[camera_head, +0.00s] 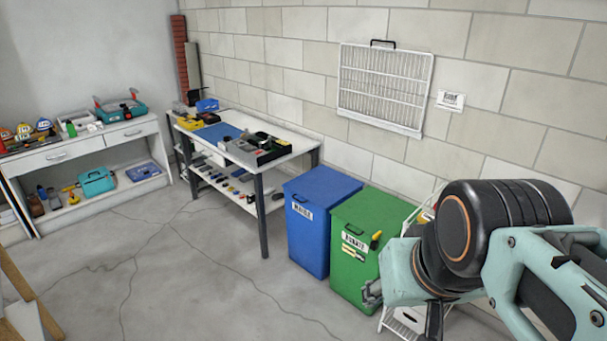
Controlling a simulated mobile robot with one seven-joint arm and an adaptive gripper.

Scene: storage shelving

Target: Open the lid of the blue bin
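The blue bin (309,237) stands upright against the block wall, between the workbench and a green bin. Its lid (322,186) lies flat and closed on top. A dark handle and a white label show on its front, near the top. My arm comes in from the right and covers part of the green bin's right side. A small grey metal part at the end of my arm, seemingly my gripper (373,293), shows in front of the green bin, apart from the blue bin. The rest of it is hidden behind my arm, so its opening cannot be made out.
The green bin (354,260) stands close on the right of the blue bin. A workbench (288,141) with tools and trays stands to the left. A white rack (405,318) is partly hidden behind my arm. The grey floor (190,280) in front is clear.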

